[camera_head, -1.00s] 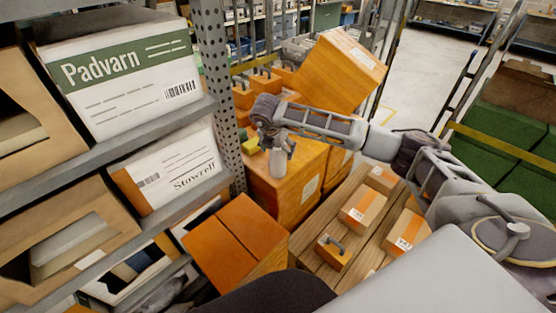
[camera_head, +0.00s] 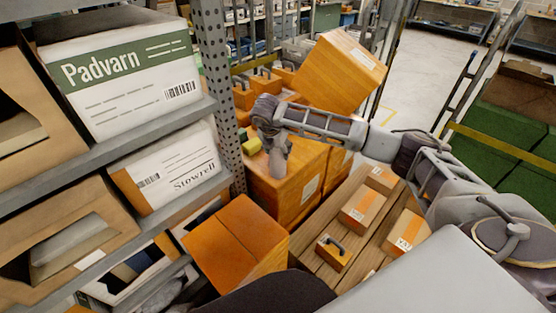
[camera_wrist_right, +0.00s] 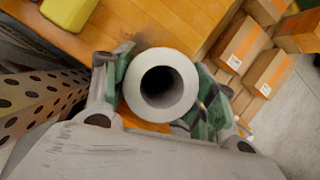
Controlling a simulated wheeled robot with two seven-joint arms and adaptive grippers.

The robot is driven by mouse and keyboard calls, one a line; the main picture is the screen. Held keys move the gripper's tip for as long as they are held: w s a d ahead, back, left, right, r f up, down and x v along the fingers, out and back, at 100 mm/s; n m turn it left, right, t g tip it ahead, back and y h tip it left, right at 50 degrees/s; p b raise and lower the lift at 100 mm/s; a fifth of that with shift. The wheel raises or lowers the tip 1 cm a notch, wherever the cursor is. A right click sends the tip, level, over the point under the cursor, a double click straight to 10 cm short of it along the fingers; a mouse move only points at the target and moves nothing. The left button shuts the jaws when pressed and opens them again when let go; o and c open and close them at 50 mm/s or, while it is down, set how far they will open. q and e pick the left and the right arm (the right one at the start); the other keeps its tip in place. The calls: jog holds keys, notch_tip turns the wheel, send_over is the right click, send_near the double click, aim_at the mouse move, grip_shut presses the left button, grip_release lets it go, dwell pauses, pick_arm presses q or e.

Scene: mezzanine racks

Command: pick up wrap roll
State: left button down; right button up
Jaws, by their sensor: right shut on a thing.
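The wrap roll (camera_wrist_right: 161,111) is a pale grey hollow tube, seen end-on in the right wrist view with its dark core facing the camera. My right gripper (camera_wrist_right: 160,94) is shut on it, with a green-padded finger on each side of the tube. In the head view, my right gripper (camera_head: 277,155) points down over the top of an orange-brown carton (camera_head: 285,192). The roll is hard to tell apart from the gripper there. My left gripper is not in view.
A perforated rack post (camera_head: 219,90) stands close left of my gripper. A yellow-green item (camera_wrist_right: 69,12) lies near the roll. A tilted carton (camera_head: 340,70) is behind, and small boxes (camera_head: 365,210) sit on a wooden pallet at right.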

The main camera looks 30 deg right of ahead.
jog(key=shift+r, duration=0.15)
notch_tip(320, 180, up, 10)
jog(key=b, duration=0.1)
dwell(0.6)
jog(key=o, duration=1)
jog(key=c, duration=0.4)
jog(key=shift+o, duration=0.2)
jog(key=shift+d+f, duration=0.1)
jog(key=shift+f, duration=0.15)
